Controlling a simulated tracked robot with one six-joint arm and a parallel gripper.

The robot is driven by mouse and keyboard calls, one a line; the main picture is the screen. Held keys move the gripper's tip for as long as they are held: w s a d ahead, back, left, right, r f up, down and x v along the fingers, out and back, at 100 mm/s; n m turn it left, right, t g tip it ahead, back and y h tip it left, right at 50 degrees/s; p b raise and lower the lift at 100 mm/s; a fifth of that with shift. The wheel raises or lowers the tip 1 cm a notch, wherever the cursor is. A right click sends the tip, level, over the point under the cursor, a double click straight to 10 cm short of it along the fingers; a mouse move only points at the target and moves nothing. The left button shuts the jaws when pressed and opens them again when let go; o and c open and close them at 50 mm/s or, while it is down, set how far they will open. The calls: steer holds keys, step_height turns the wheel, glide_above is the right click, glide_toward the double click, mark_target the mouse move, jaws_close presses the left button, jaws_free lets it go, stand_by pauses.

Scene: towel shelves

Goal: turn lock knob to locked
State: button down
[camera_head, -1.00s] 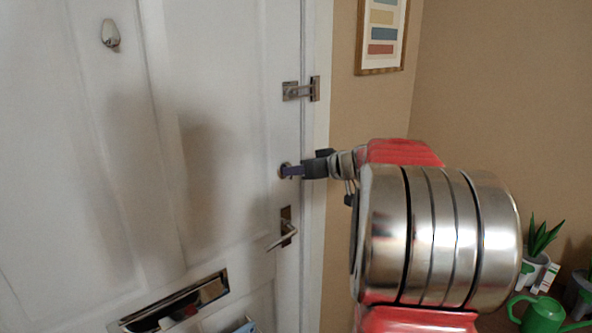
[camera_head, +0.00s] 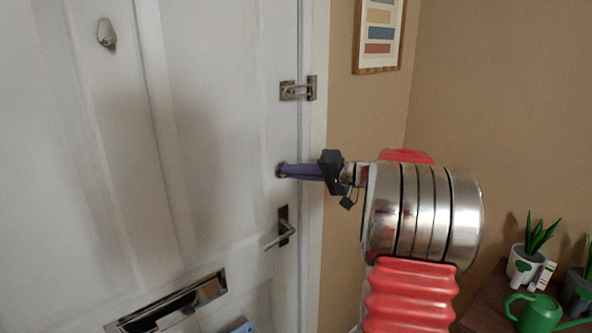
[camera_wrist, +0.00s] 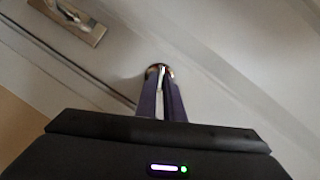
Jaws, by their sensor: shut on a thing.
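The lock knob is a small round metal piece on the white door (camera_head: 225,130), near its right edge and above the lever handle (camera_head: 282,232). My gripper (camera_head: 284,171) reaches it from the right with its purple fingers. In the wrist view the knob (camera_wrist: 158,68) shows at the tips of the two fingers, which are shut on it. The fingers cover much of the knob, so I cannot tell which way it is turned.
A metal latch (camera_head: 298,89) sits above the knob on the door edge. A letter slot (camera_head: 175,303) is low on the door. A framed picture (camera_head: 380,35) hangs on the wall. Plants and a green watering can (camera_head: 535,314) stand at the lower right.

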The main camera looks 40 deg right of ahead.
steer(key=shift+f+m+t+y, duration=0.1)
steer(key=shift+m+t+y, duration=0.3)
steer(key=shift+m, duration=0.65)
steer(key=shift+m+t+y, duration=0.3)
steer(key=shift+m+y, duration=0.1)
steer(key=shift+m, duration=0.65)
steer(key=shift+a, duration=0.1)
steer(key=c, duration=1.9)
jaws_free()
steer(key=shift+o, duration=0.2)
steer(key=shift+s+f, duration=0.1)
steer(key=v, duration=1.3)
steer(key=shift+s+d, duration=0.25)
steer(key=shift+s, duration=0.1)
steer(key=shift+m, duration=0.3)
